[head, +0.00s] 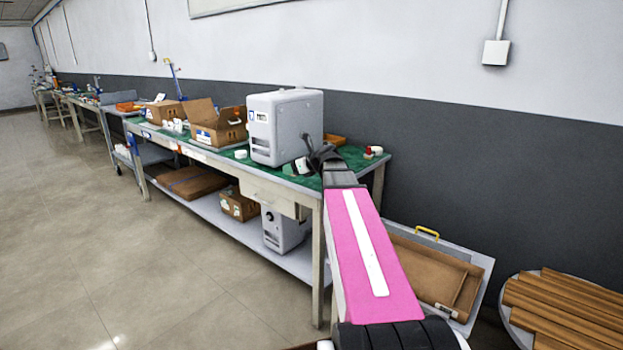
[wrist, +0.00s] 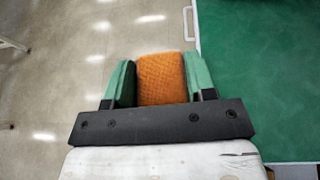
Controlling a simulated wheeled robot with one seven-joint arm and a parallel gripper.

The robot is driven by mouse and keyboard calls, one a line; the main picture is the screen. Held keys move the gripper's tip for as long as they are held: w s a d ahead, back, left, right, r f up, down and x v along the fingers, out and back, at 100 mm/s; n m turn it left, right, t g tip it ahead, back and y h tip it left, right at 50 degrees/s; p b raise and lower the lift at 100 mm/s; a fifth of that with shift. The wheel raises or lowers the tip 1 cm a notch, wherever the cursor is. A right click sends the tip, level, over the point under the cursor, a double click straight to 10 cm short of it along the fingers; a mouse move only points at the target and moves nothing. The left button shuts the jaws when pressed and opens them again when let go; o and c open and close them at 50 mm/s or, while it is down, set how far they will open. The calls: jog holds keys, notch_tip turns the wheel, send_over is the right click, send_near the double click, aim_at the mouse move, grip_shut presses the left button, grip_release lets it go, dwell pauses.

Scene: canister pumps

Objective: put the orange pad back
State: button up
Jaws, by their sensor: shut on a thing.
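In the wrist view, an orange pad (wrist: 161,78) with a rough woven surface sits between the two green-lined fingers of my gripper (wrist: 161,82). The fingers touch it on both sides, so my gripper is shut on it. The pad is over the grey floor, just left of the edge of a green bench top (wrist: 262,70). In the head view my gripper is small and dark at the end of my pink arm, near the front edge of the workbench (head: 240,165). The pad cannot be made out there.
A grey-white machine (head: 285,127) stands on the bench beside my gripper. An open cardboard box (head: 215,122) is left of it. An orange bin (head: 335,139) lies behind my gripper. A red and white item (head: 373,152) is at the right end. The floor left of the bench is clear.

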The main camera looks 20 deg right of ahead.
jog(key=w+d+r, duration=0.1)
jog(key=w+r, duration=0.3)
send_over(314, 177)
jog(key=shift+m+t+h, duration=0.4)
notch_tip(314, 177, down, 6)
jog(key=shift+s+a+f, duration=0.1)
jog(key=shift+s+f, duration=0.05)
jog(key=shift+f, duration=2.15)
jog(key=shift+f, duration=0.1)
jog(key=o, duration=0.9)
jog(key=shift+s+d+r, duration=0.15)
jog(key=shift+d+r, duration=0.05)
jog(key=v, duration=1.1)
jog(key=shift+s+d, duration=0.15)
jog(key=shift+s, duration=0.05)
